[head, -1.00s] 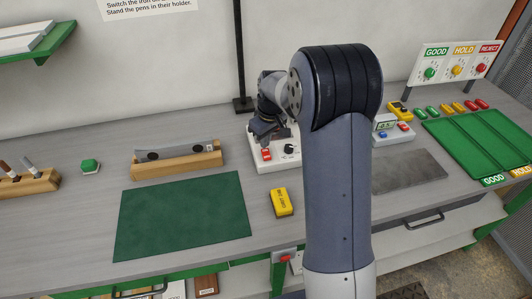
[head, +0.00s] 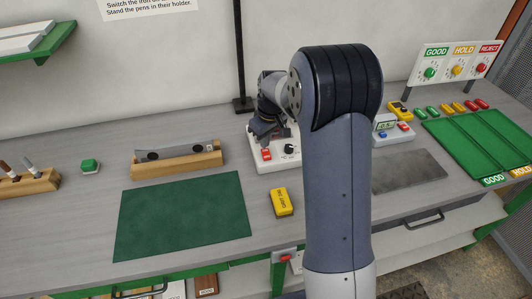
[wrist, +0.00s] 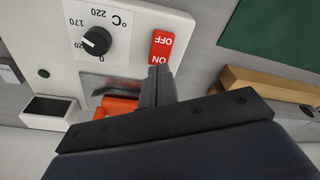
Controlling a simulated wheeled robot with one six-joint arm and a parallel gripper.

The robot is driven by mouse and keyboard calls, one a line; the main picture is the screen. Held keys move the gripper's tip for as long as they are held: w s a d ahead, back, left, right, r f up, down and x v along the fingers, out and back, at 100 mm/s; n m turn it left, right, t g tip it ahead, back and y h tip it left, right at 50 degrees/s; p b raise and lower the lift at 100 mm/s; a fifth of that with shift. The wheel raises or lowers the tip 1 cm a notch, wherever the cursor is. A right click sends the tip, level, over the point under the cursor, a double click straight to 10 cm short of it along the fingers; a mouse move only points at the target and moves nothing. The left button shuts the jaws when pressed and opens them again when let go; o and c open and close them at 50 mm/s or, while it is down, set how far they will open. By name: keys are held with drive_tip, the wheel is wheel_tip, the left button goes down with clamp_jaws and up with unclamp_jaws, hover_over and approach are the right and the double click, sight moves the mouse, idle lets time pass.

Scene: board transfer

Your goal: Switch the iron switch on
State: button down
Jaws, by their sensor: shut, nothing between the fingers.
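The iron station (head: 256,164) is a white box with a red switch (head: 266,154) and a black dial at the back of the bench. In the wrist view the red switch (wrist: 162,46) has white OFF and ON lettering, and the station panel (wrist: 130,60) surrounds it. My gripper (wrist: 156,72) is shut and empty, its fingertips right by the ON end of the switch. I cannot tell whether they touch it. In the head view my gripper (head: 264,138) is just behind the switch, partly hidden by my arm.
The black temperature dial (wrist: 96,41) is beside the switch, and an orange part (wrist: 115,104) lies close to the fingers. A yellow block (head: 281,202) and a green mat (head: 180,215) are on the bench in front. A wooden holder (head: 180,166) stands to the left.

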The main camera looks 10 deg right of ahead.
sight(266, 151)
drive_tip(key=shift+f+b, duration=0.65)
drive_tip(key=shift+f, duration=0.35)
idle(0.3)
drive_tip(key=shift+r+p, duration=2.55)
drive_tip(key=shift+r, duration=1.1)
drive_tip(key=shift+f, duration=0.15)
wheel_tip(266, 151, down, 7)
drive_tip(key=b, duration=0.5)
